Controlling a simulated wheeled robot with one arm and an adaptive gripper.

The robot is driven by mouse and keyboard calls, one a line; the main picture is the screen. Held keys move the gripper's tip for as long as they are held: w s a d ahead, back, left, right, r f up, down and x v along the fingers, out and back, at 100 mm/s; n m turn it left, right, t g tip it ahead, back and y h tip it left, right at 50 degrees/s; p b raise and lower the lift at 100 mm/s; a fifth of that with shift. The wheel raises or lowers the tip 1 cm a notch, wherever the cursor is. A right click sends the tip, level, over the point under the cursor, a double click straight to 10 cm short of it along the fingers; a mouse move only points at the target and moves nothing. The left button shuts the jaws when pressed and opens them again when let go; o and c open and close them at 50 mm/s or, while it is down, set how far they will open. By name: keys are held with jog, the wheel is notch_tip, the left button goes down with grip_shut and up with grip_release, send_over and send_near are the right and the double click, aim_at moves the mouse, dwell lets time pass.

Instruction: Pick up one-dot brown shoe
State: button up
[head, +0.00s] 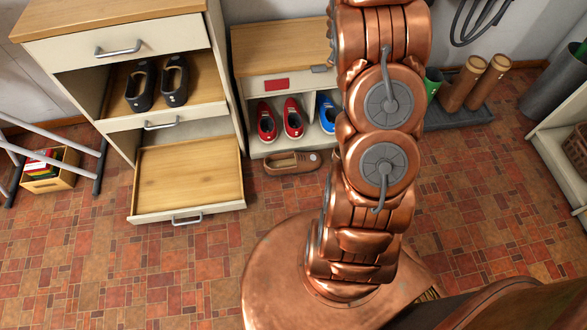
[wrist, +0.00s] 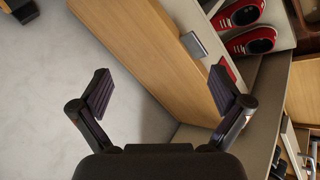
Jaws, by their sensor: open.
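A brown shoe (head: 293,162) lies on the tiled floor in front of the low shoe cabinet in the head view. It lies sideways, with a small pale mark near its right end; I cannot count dots. My copper arm rises just right of it and may hide things behind. My gripper (wrist: 163,93) shows in the wrist view, open, with nothing between its fingers. It is by the low cabinet and pale wall, apart from the brown shoe.
The low cabinet (head: 283,62) holds red shoes (head: 292,118) and a blue shoe (head: 327,112). Left of it stands a taller cabinet with dark shoes (head: 140,86) and a pulled-out lower drawer (head: 187,175). Brown boots (head: 463,84) stand right. Front-left floor is clear.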

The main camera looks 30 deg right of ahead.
notch_tip(320, 180, down, 17)
jog(key=w+d+n+t+y+b, duration=0.1)
jog(key=w+d+n+y+b, duration=0.15)
jog(key=b, duration=0.25)
jog(key=n+t+y+b, duration=0.3)
jog(key=n+y+b, duration=0.1)
jog(key=y+b, duration=0.75)
send_near(297, 160)
jog(key=shift+w+a+r+m+h+b, duration=0.2)
jog(key=shift+w+a+h+b, duration=0.25)
jog(key=shift+w+a, duration=0.5)
jog(key=shift+a+f, duration=0.15)
jog(key=shift+f, duration=0.05)
jog(key=shift+w+a+f, duration=0.35)
jog(key=shift+w+a, duration=0.1)
jog(key=shift+a, duration=0.05)
jog(key=shift+d+f+b+x, duration=0.15)
jog(key=shift+b+x, duration=0.3)
jog(key=shift+x, duration=0.4)
jog(key=shift+f+b+x, duration=0.15)
jog(key=shift+b+x, duration=0.25)
jog(key=shift+x, duration=0.45)
jog(key=shift+d+f+b+x, duration=0.1)
jog(key=shift+b+x, duration=0.35)
jog(key=shift+x, duration=0.4)
jog(key=shift+w+a+f, duration=0.15)
jog(key=shift+w+a, duration=0.1)
jog(key=shift+a, duration=0.05)
